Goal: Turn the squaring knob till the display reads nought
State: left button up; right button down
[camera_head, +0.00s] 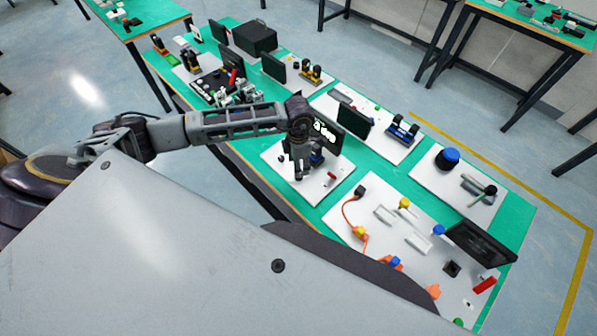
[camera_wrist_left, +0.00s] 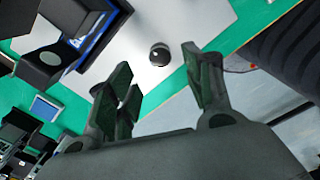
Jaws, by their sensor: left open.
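A round dark knob (camera_wrist_left: 159,54) with a light mark stands on a white board (camera_wrist_left: 190,25) in the left wrist view. My left gripper (camera_wrist_left: 157,75) is open and empty, and the knob appears just beyond the gap between its fingertips, apart from them. In the head view my left gripper (camera_head: 297,168) points down over the white board (camera_head: 318,190). A dark display (camera_head: 330,138) with white characters stands behind it, partly covered by my wrist, so I cannot read it. The knob is not clearly visible in the head view. My right gripper is not in view.
A small red part (camera_head: 332,175) sits on the same board, right of the gripper. A board with a dark screen (camera_head: 482,244) lies nearer, at the right. A blue-capped knob (camera_head: 447,158) and several other devices crowd the green table (camera_head: 520,215).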

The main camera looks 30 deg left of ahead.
pick_arm(q)
jog(key=shift+f+p, duration=0.5)
jog(key=shift+f, duration=2.75)
jog(key=c, duration=1)
